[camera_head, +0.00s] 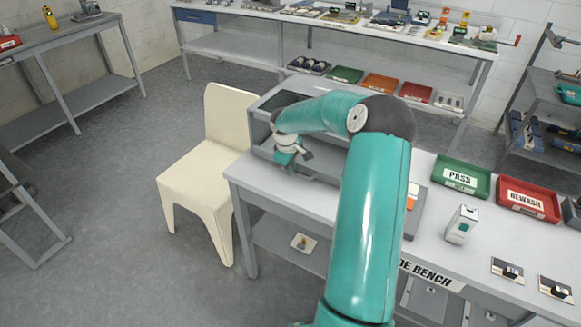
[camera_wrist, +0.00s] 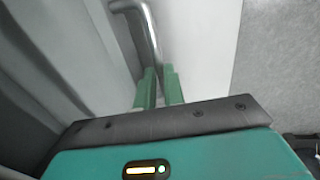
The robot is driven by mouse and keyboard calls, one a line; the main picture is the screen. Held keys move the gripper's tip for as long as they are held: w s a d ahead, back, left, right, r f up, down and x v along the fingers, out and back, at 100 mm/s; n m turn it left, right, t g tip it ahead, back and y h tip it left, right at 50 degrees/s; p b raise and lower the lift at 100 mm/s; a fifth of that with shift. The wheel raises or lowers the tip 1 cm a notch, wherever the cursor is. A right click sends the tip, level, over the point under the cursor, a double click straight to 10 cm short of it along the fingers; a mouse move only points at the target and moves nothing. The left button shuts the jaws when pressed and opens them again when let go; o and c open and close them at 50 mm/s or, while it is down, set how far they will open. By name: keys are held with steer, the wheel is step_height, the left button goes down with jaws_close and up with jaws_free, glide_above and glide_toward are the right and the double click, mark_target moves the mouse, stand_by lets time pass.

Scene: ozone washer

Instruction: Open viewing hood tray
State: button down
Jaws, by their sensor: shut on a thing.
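The grey viewing hood (camera_head: 262,108) stands on the left end of the bench, with a dark opening on top. A grey tray-like part (camera_head: 320,177) shows low at its front; my arm hides much of it, so I cannot tell how far out it is. My gripper (camera_head: 286,150) is at the hood's front left. In the wrist view, my gripper's green fingers (camera_wrist: 161,86) are shut on a bent metal handle (camera_wrist: 150,32). The handle runs up from between the fingertips.
A cream chair (camera_head: 205,165) stands close to the bench's left end. On the bench (camera_head: 425,240) are a green PASS tray (camera_head: 462,187), a red REWASH tray (camera_head: 528,209) and a small white device (camera_head: 461,225). Open floor (camera_head: 110,200) lies to the left.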

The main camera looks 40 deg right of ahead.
steer(key=s+a, duration=0.3)
steer(key=a, duration=0.6)
steer(key=s+a, duration=0.3)
steer(key=a, duration=0.6)
steer(key=shift+s, duration=0.15)
steer(key=shift+r, duration=0.1)
steer(key=c, duration=1.5)
jaws_free()
steer(key=r, duration=0.4)
steer(key=a+r, duration=0.1)
steer(key=r, duration=0.4)
steer(key=s+a+r, duration=0.1)
steer(key=r, duration=0.3)
steer(key=shift+a+r, duration=0.2)
steer(key=shift+r, duration=0.05)
